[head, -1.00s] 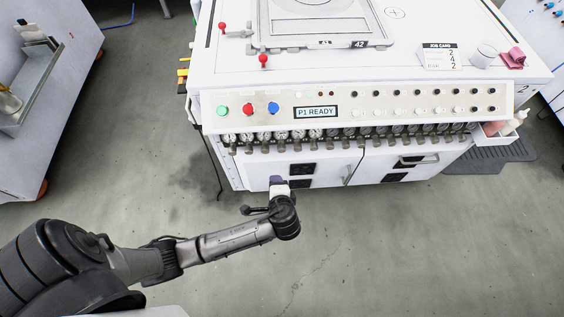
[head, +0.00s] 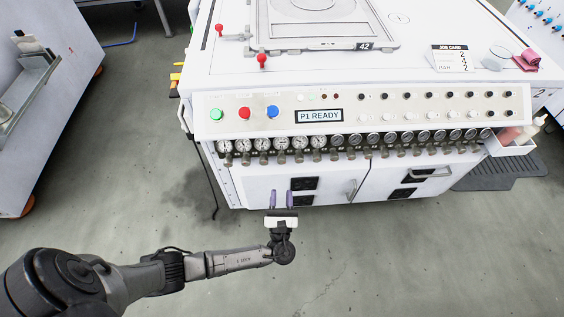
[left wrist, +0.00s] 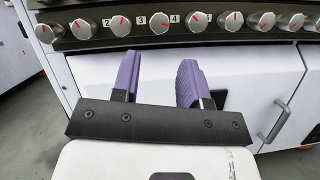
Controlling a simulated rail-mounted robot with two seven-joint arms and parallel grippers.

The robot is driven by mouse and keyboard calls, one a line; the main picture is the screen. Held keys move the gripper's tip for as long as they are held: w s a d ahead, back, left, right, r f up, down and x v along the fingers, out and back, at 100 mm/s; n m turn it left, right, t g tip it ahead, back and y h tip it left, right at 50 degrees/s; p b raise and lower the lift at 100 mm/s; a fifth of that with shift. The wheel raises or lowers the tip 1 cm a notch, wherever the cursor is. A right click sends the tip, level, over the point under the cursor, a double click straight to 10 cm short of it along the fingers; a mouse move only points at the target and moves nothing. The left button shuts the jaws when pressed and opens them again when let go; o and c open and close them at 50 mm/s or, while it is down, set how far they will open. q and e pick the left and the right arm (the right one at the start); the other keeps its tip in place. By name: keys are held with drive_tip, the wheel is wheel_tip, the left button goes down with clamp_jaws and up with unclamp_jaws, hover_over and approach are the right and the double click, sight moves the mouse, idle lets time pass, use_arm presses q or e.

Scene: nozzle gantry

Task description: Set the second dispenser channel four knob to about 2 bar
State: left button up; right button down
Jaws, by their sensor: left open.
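The white dispenser (head: 345,180) has a row of gauges along its front edge, with small knobs below them. The left wrist view shows silver knobs with red marks and labels 2, 3 and 4. The fourth knob from the left (left wrist: 159,22) has the label 4 (left wrist: 175,18) just to its right; its red mark points roughly right. It also shows in the head view (head: 282,158). My left gripper (head: 281,197) has purple fingers, apart and empty, pointing at the cabinet front below the knob row. In the left wrist view the gripper (left wrist: 158,73) is below the knobs, touching none. Gauge needles are too small to read.
The dispenser top carries a job card (head: 453,58) and two red-tipped levers. A display (head: 319,115) reads P1 READY. Door handles (head: 352,190) stick out below the knobs. A tray with bottles (head: 512,140) hangs at the right corner. The floor in front is clear.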

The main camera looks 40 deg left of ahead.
sight(282, 162)
use_arm(q)
drive_tip(key=b+x, duration=0.3)
drive_tip(key=x, duration=0.8)
drive_tip(key=shift+w+a, duration=0.15)
drive_tip(key=shift+c, duration=0.2)
drive_tip(key=shift+c, duration=0.9)
drive_tip(key=c, duration=0.4)
